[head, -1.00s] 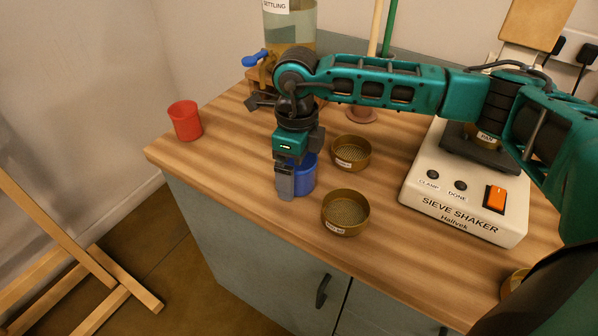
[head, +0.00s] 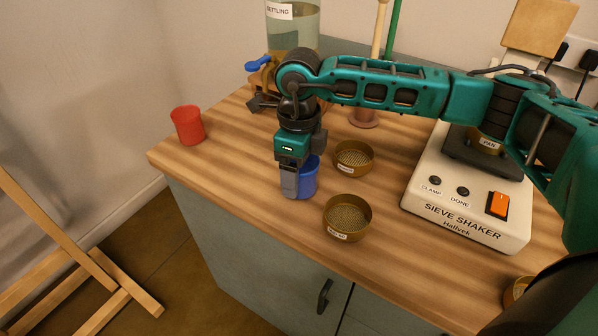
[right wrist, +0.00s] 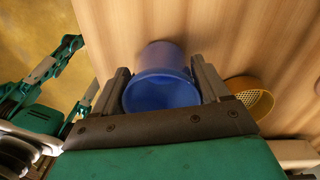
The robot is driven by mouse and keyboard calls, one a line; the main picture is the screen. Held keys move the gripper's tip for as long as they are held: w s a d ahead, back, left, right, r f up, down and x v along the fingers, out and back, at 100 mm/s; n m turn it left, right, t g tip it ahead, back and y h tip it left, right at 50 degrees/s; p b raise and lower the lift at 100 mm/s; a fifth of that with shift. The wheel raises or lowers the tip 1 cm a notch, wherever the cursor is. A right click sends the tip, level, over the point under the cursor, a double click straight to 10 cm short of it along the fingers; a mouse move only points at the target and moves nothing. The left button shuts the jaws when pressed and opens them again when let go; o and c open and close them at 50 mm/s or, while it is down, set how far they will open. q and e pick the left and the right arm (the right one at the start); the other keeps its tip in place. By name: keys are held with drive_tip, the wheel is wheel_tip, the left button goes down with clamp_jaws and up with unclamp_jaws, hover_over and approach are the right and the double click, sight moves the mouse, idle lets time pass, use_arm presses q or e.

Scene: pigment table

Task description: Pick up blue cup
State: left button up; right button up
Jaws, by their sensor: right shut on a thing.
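The blue cup (head: 308,180) stands upright near the front of the wooden worktop in the head view. My right gripper (head: 298,184) comes down over it from above and partly hides it. In the right wrist view the blue cup (right wrist: 160,85) sits between the two fingers of my right gripper (right wrist: 162,88), its open rim towards the camera. The fingers are shut on its sides. I cannot tell whether its base is clear of the worktop. My left gripper is not in the head view.
A red cup (head: 188,125) stands at the left. Two brass sieves (head: 353,158) (head: 347,217) are right of the blue cup. The sieve shaker (head: 468,200) is further right. A settling tank (head: 293,32) with a blue tap stands behind. The front left worktop is clear.

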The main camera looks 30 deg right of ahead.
wheel_tip(320, 180, up, 19)
drive_tip(key=shift+r, duration=0.2)
drive_tip(key=f+n, duration=0.4)
drive_tip(key=n, duration=0.4)
drive_tip(key=s+a+f+n, duration=0.1)
drive_tip(key=f+n, duration=0.3)
drive_tip(key=n, duration=0.4)
drive_tip(key=s+f+n, duration=0.1)
drive_tip(key=f+n, duration=0.4)
drive_tip(key=n, duration=0.3)
drive_tip(key=shift+s+a+f+h, duration=0.1)
drive_tip(key=shift+s+a+h, duration=0.15)
drive_tip(key=shift+a+h, duration=0.15)
drive_tip(key=shift+s+a+f+n, duration=0.1)
drive_tip(key=shift+f+n, duration=0.15)
drive_tip(key=shift+n, duration=0.35)
drive_tip(key=shift+s+d+f+n, duration=0.1)
drive_tip(key=shift+f+n, duration=0.15)
drive_tip(key=shift+n, duration=0.35)
drive_tip(key=shift+s+a+f+n, duration=0.1)
drive_tip(key=shift+f+n, duration=0.15)
drive_tip(key=shift+n, duration=0.35)
